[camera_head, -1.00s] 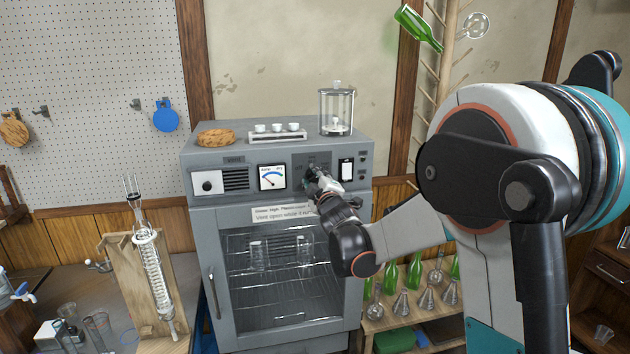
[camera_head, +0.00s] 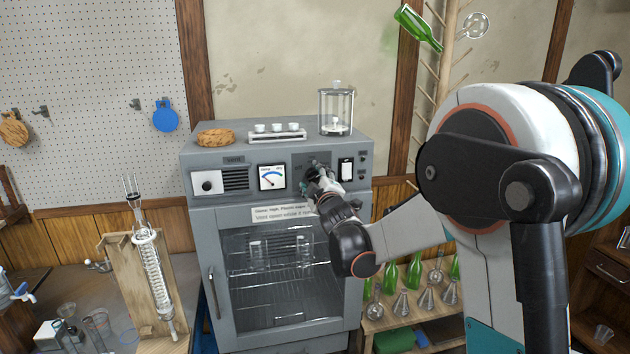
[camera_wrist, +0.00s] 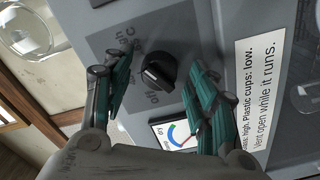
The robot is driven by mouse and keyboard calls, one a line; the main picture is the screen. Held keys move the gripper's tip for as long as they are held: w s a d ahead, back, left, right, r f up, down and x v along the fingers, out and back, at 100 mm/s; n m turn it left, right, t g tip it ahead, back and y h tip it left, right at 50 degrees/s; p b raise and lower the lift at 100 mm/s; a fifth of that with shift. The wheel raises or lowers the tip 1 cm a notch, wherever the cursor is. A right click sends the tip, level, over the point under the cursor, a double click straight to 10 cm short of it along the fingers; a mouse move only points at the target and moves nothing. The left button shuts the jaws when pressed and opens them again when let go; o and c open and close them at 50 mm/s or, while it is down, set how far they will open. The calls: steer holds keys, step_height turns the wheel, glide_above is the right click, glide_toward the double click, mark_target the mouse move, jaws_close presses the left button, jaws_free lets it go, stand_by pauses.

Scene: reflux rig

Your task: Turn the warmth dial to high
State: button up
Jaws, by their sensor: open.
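The warmth dial is a black round knob (camera_wrist: 159,71) on a dark plate on the grey oven's front panel. In the wrist view it stands between the tips of my gripper (camera_wrist: 160,85). The fingers are open, one on each side of the knob, and I see a gap around it. In the head view my gripper (camera_head: 316,178) is at the panel, right of the gauge (camera_head: 271,177), and hides most of the dial. The lettering around the dial is partly legible, and the dial's exact setting is unclear.
The grey oven (camera_head: 205,245) has a sign (camera_head: 283,213) below the panel and a switch (camera_head: 346,169) right of the dial. A glass jar (camera_head: 336,112), small white cups and a cork ring (camera_head: 215,138) stand on top. Green bottles (camera_head: 413,272) and flasks stand right of it.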

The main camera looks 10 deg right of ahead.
steer(key=shift+s, duration=0.1)
steer(key=s, duration=1.1)
steer(key=shift+s, duration=0.4)
steer(key=s+f+m+g, duration=0.3)
steer(key=s+f+m, duration=0.1)
steer(key=s, duration=0.7)
steer(key=s+f+m+g+b, duration=0.1)
steer(key=s+f+m+g, duration=0.3)
steer(key=s, duration=0.8)
steer(key=s+f+m+g+b, duration=0.1)
steer(key=s+f+m+g, duration=0.2)
steer(key=s, duration=0.9)
steer(key=shift+f+m+g, duration=0.4)
steer(key=shift+g, duration=0.1)
